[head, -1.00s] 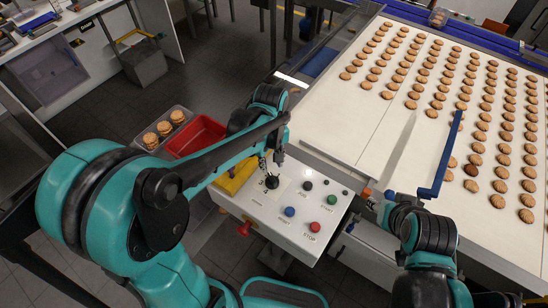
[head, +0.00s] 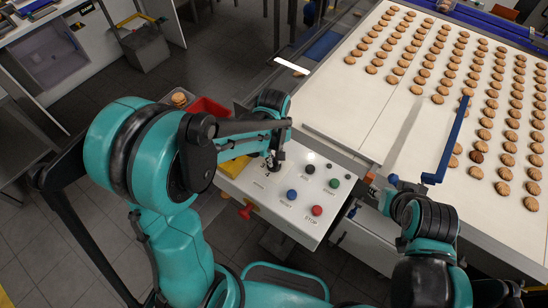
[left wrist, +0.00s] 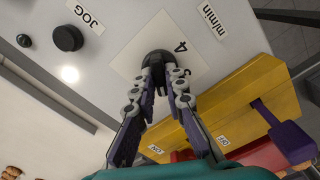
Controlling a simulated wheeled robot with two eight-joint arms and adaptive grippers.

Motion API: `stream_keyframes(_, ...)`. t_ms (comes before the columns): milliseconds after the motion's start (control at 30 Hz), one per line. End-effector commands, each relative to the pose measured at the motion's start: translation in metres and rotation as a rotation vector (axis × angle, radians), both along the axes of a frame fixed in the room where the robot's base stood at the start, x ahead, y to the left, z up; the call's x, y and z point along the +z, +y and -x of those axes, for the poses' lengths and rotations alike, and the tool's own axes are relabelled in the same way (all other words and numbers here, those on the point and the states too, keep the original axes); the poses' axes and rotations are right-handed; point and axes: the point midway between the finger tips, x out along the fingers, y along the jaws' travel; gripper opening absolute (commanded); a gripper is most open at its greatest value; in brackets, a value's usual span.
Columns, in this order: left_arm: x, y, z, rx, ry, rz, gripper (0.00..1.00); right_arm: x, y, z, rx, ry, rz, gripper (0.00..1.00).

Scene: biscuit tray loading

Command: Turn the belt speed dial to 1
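The belt speed dial is a black knob on a white scale plate; it shows in the left wrist view (left wrist: 157,58) with a 4 printed beside it and another figure partly covered. In the head view my gripper mostly hides it. My left gripper (head: 272,163) is down at the dial, pointing at the panel. In the left wrist view its two fingertips (left wrist: 164,78) overlap the knob's near side, slightly apart. Whether they press on it cannot be told.
The control panel (head: 262,197) also carries a black JOG knob (head: 310,169), a green button (head: 334,183), a blue button (head: 292,194), and a red STOP button (head: 317,211). A yellow box (head: 234,166) and red bin (head: 207,106) lie left. A biscuit belt (head: 345,110) stands behind.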

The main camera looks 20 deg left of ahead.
Motion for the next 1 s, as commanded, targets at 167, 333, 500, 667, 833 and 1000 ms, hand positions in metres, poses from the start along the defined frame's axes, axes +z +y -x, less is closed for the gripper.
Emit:
stream_keyframes(167,0.0,0.0,0.0,0.0,0.0,0.0,0.0,0.0,0.0,0.0,0.0,0.0,0.0,0.4)
stream_keyframes(333,0.0,0.0,0.0,-0.014,0.0,0.0,0.0,0.0,0.0,0.0,0.0,0.0,0.0,0.4)
stream_keyframes(500,0.0,0.0,0.0,-0.073,0.001,0.001,0.0,-0.002,0.0,0.0,0.0,0.0,0.0,0.4)
stream_keyframes(667,0.0,0.0,0.0,-0.176,0.001,0.001,0.0,-0.004,0.0,0.0,0.0,0.0,0.0,0.4)
stream_keyframes(833,0.0,0.0,0.0,-0.326,0.001,0.001,0.0,-0.007,0.0,0.0,0.0,0.0,0.0,0.4)
stream_keyframes(1000,0.0,0.0,0.0,-0.489,0.001,0.001,0.0,-0.01,0.0,0.0,0.0,0.0,0.0,0.4)
